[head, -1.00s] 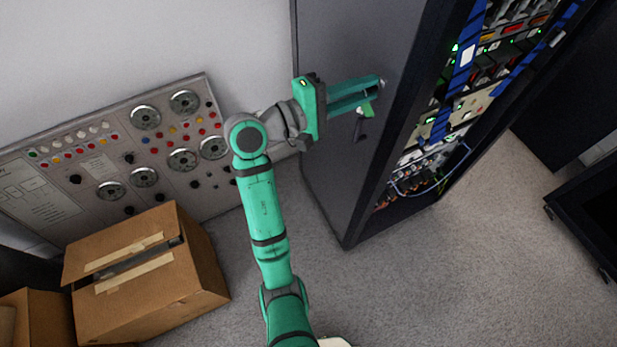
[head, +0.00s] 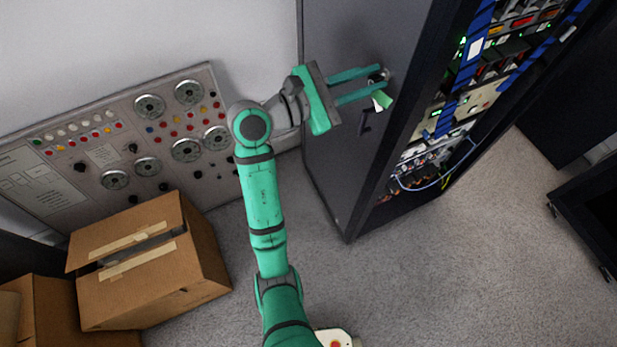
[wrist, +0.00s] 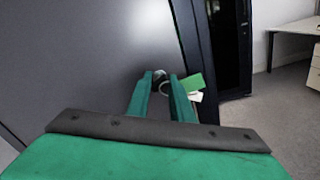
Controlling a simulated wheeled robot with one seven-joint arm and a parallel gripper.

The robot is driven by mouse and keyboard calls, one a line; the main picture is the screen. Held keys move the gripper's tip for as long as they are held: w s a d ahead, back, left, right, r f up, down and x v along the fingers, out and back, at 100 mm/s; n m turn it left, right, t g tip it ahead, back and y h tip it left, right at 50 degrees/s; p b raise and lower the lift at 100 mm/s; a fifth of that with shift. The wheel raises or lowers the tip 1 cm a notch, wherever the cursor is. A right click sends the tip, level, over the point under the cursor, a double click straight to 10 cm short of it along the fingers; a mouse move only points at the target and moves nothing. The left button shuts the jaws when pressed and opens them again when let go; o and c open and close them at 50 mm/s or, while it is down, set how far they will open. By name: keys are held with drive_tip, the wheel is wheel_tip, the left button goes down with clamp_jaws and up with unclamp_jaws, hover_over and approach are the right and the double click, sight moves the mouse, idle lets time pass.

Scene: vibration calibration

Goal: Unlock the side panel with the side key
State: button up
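The side key (head: 378,77) sits at the dark side panel (head: 340,150) of the tall cabinet, near its front edge. A green tag (head: 382,100) hangs from it; in the wrist view the green tag (wrist: 195,83), a white tag (wrist: 196,97) and a ring (wrist: 164,88) show. My gripper (head: 372,80) reaches the panel, its fingertips on either side of the key. In the wrist view a gap shows between the fingers (wrist: 161,78), with the key's small head in it. The fingers look open; contact with the key is unclear. The keyhole is hidden.
A dark handle (head: 365,120) sticks out of the panel just below the key. The cabinet's open front shows lit equipment and cables (head: 440,150). A control panel (head: 120,150) and cardboard boxes (head: 150,265) stand at left. The carpet (head: 450,290) in front is clear.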

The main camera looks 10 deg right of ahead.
drive_tip(key=v, duration=1)
wheel_tip(320, 180, down, 13)
drive_tip(key=w+m+t+y, duration=0.2)
drive_tip(key=m+t+y, duration=0.2)
drive_tip(key=t, duration=0.3)
drive_tip(key=s+a+f+m+y, duration=0.1)
drive_tip(key=s+f+m+y, duration=0.2)
drive_tip(key=f, duration=0.3)
drive_tip(key=s+a+f+m+t+y, duration=0.1)
drive_tip(key=s+a+f+m+y, duration=0.1)
drive_tip(key=f, duration=0.5)
drive_tip(key=shift+s+a+f+m+y, duration=0.25)
drive_tip(key=shift+s+m+y, duration=0.35)
drive_tip(key=shift+m+y, duration=0.95)
drive_tip(key=shift+m+h, duration=0.35)
